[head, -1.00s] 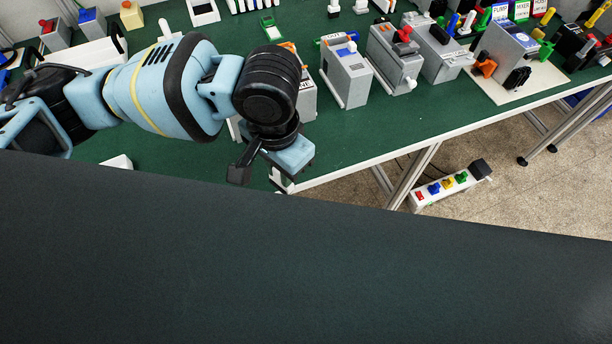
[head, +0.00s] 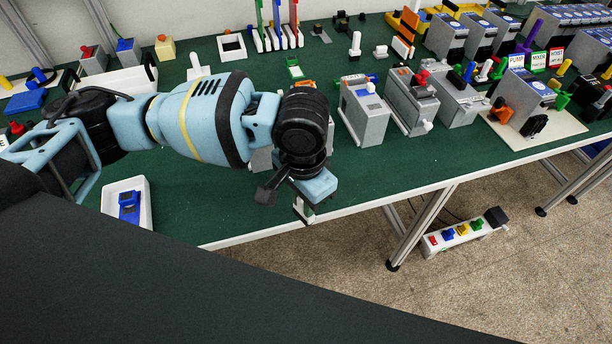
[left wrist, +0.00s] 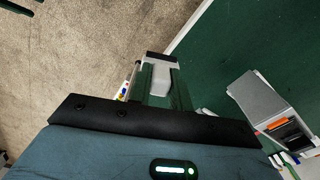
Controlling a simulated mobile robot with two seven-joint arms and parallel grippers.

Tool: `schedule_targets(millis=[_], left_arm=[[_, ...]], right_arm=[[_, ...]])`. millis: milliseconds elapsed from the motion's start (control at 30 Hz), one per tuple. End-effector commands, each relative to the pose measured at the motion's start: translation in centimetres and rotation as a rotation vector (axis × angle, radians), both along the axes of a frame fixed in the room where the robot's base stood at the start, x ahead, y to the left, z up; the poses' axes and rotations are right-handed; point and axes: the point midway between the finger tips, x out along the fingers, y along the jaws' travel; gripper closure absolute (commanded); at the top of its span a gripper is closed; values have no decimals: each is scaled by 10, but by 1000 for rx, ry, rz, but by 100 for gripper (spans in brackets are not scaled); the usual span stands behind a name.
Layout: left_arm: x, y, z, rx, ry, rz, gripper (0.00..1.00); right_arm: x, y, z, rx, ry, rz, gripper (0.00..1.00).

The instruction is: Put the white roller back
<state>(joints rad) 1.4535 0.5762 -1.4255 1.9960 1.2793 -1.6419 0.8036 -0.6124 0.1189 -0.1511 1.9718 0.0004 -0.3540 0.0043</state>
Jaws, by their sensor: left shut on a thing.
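My left gripper (head: 303,212) hangs pointing down at the front edge of the green table, seen from behind its wrist in the head view. It is shut on a small white piece, which I take to be the white roller (left wrist: 161,84); it shows between the fingers in the left wrist view. In the head view the piece is mostly hidden by the gripper, and its exact shape is too small to tell. I cannot tell whether it touches the table edge. My right gripper is not in view.
Grey device boxes (head: 364,112) stand on the green table (head: 205,205) just right of my gripper. A white tray (head: 146,186) with a blue part lies at the left front. A power strip (head: 465,234) lies on the floor. The table's front left is mostly clear.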

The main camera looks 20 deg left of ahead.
Motion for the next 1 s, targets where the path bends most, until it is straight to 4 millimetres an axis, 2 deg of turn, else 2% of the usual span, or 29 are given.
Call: schedule_targets(millis=[33,200,333,667,767,1000], left_arm=[[12,4,-3,2,1,6,100],[48,14,-6,2,1,4,100],[66,19,-7,0,0,2,100],[76,22,-7,0,-1,0,100],[84,25,-8,0,-1,3,100],[82,24,-41,1,-2,0,100]], right_arm=[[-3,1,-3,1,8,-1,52],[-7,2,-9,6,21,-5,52],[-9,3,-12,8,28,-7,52],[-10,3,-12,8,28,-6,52],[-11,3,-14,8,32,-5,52],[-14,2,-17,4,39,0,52]])
